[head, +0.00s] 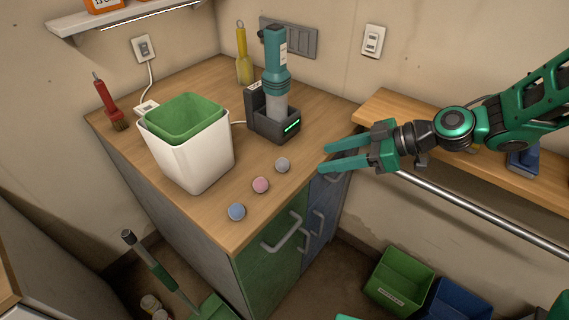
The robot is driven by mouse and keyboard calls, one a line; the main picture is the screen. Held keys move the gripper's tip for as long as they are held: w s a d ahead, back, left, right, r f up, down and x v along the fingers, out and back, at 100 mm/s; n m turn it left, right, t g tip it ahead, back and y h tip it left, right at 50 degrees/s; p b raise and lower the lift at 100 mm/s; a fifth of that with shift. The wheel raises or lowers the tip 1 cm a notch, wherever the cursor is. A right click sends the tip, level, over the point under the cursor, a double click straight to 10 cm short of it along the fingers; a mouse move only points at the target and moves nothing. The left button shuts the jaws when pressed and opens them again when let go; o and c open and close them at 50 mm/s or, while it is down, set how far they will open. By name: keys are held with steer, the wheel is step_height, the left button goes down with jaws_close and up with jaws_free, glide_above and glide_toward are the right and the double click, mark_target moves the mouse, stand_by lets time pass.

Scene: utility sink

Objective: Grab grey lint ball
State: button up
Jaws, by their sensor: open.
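The grey lint ball (282,165) lies on the wooden cabinet top near its front right edge. It is the farthest right of a row of small balls, with a pink ball (261,185) and a blue ball (236,211) to its lower left. My gripper (322,160) is open and empty, its two green fingers pointing left toward the grey ball. The fingertips appear just right of the ball, apart from it. I cannot tell their exact height above the counter.
A white bin with a green liner (187,141) stands left of the balls. A handheld vacuum in a dark dock (274,95) stands behind them. A wooden shelf (480,172) with a metal rail (480,212) runs below my arm. Green and blue bins sit on the floor.

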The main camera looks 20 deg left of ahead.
mark_target(288, 162)
steer(key=shift+n, duration=0.3)
steer(key=x, duration=0.4)
steer(key=r+x, duration=0.1)
steer(key=x, duration=0.1)
steer(key=shift+s+a+f, duration=0.1)
steer(key=shift+s+a, duration=0.05)
steer(key=shift+a, duration=0.25)
steer(key=shift+s+r+x, duration=0.1)
steer(key=shift+r+x, duration=0.05)
steer(key=shift+x, duration=1.15)
steer(key=shift+s+r+x, duration=0.15)
steer(key=shift+x, duration=1.15)
steer(key=shift+a, duration=0.2)
steer(key=c, duration=1.1)
steer(key=shift+c, duration=0.2)
